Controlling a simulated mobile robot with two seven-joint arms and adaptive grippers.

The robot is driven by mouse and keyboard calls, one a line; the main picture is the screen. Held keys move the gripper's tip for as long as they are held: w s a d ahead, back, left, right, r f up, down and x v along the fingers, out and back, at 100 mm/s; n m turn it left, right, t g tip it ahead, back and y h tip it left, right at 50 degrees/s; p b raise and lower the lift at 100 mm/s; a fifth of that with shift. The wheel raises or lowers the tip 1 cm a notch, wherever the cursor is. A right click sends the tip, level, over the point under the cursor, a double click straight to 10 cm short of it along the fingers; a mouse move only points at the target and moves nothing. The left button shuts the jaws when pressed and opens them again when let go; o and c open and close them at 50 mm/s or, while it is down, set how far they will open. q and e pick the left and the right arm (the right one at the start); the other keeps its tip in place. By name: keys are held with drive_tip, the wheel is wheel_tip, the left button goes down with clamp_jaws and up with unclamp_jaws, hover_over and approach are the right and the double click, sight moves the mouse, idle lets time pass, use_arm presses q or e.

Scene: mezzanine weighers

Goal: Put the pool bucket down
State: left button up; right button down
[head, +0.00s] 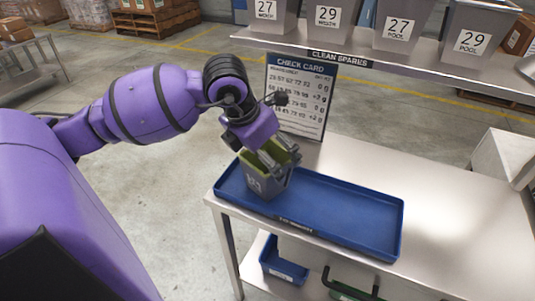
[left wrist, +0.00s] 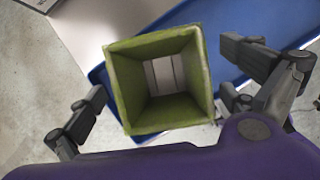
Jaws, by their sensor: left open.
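A bucket (head: 264,178), grey outside and green inside, stands on the left end of a blue tray (head: 345,212) on the metal table. A number ending in 3 shows on its front; the rest of the label is hard to read. My left gripper (head: 279,153) is over the bucket's top. In the left wrist view the open fingers stand apart on either side of the bucket (left wrist: 117,92), with gaps between them and its walls. Its inside looks empty, with a pale patch at the bottom. My right gripper is not in view.
A check card (head: 298,95) stands behind the tray. Several grey buckets labelled MIXER and POOL, such as this one (head: 401,26), stand on the CLEAN SPARES shelf. A blue bin (head: 284,263) is on the lower shelf. The tray's right part and the tabletop right are clear.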

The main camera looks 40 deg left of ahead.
use_arm(q)
drive_tip(key=v, duration=1.2)
drive_tip(key=shift+p, duration=0.4)
